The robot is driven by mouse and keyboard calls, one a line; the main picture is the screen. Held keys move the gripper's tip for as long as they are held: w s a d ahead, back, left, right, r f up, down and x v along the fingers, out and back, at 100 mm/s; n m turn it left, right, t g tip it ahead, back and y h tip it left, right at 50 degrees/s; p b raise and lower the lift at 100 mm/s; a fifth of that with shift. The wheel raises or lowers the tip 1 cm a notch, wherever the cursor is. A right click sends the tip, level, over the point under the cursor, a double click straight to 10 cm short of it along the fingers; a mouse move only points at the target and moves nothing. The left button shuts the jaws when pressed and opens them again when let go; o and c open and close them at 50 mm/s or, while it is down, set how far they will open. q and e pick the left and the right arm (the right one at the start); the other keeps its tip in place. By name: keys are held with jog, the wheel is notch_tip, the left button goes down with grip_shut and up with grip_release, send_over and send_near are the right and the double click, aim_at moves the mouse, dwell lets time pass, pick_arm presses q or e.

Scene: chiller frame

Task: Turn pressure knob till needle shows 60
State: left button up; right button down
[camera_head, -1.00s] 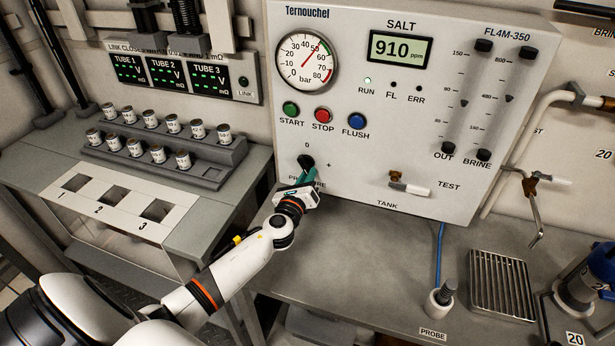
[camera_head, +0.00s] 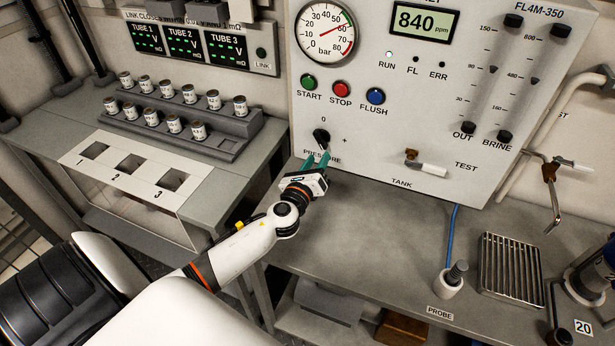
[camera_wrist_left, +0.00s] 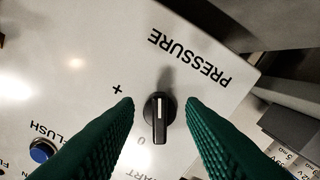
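The black pressure knob (camera_head: 321,136) is on the front of the white panel, and it also shows in the left wrist view (camera_wrist_left: 159,112). Its white line points a little off the 0 mark, on the side away from the plus sign. The gauge needle (camera_head: 333,27) points up and right, close to 60; the exact reading is too small to tell. My left gripper (camera_head: 318,161) has green fingers and is just below and in front of the knob. In the wrist view its fingers (camera_wrist_left: 160,103) are spread either side of the knob, apart from it. My right gripper is out of view.
The START (camera_head: 308,82), STOP (camera_head: 341,89) and FLUSH (camera_head: 375,96) buttons are above the knob. The tank valve (camera_head: 425,165) is to the right. The display (camera_head: 421,22) reads 840 ppm. The grey bench (camera_head: 380,235) below is mostly clear.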

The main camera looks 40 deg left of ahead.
pick_arm(q)
jog(key=v, duration=0.7)
jog(key=shift+s+b, duration=0.35)
jog(key=shift+b, duration=0.1)
jog(key=shift+d, duration=0.1)
